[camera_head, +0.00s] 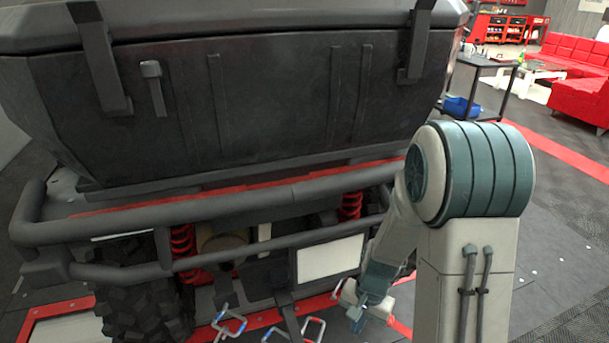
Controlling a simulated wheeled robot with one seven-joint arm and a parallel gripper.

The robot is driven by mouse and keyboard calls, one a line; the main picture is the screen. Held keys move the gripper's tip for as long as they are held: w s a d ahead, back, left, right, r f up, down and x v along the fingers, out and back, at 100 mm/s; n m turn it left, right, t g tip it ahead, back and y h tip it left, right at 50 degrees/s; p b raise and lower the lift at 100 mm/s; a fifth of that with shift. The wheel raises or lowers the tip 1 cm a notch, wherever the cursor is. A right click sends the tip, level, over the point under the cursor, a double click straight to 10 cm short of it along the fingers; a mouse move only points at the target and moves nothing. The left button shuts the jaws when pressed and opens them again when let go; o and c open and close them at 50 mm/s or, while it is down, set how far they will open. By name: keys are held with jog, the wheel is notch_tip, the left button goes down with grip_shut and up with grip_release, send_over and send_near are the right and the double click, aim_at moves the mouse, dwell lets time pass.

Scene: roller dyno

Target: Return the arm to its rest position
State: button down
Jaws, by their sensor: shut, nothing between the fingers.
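My arm stands at the right of the head camera view, with its large teal and white joint in front of the vehicle's right rear corner. The forearm folds down and away behind the upper link. My gripper (357,316) is low at the lower middle, just left of the upper link. It points down near the floor, below the vehicle's rear bumper (230,213). Its fingers are small and partly hidden, and they look closed with nothing held.
The vehicle's black cargo box (260,95) fills the upper left. A knobby tyre (142,312) is at lower left. Metal loops with red and blue parts (230,325) lie below the bumper. A dark cart (478,95) with a blue bin stands behind at right. Floor at far right is open.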

jog(key=s+r+n+t+p, duration=0.1)
jog(key=r+p, duration=0.4)
jog(key=r, duration=0.7)
jog(key=s+d+r+n+t+h+p, duration=0.1)
jog(key=s+r+n+p, duration=0.2)
jog(key=r, duration=1)
jog(key=s+d+r+n+t+p, duration=0.1)
jog(key=s+r+p, duration=0.5)
jog(key=r, duration=0.6)
jog(key=shift+r+n+t+h+p, duration=0.3)
jog(key=shift+r+n+t, duration=0.1)
jog(key=shift+d, duration=0.1)
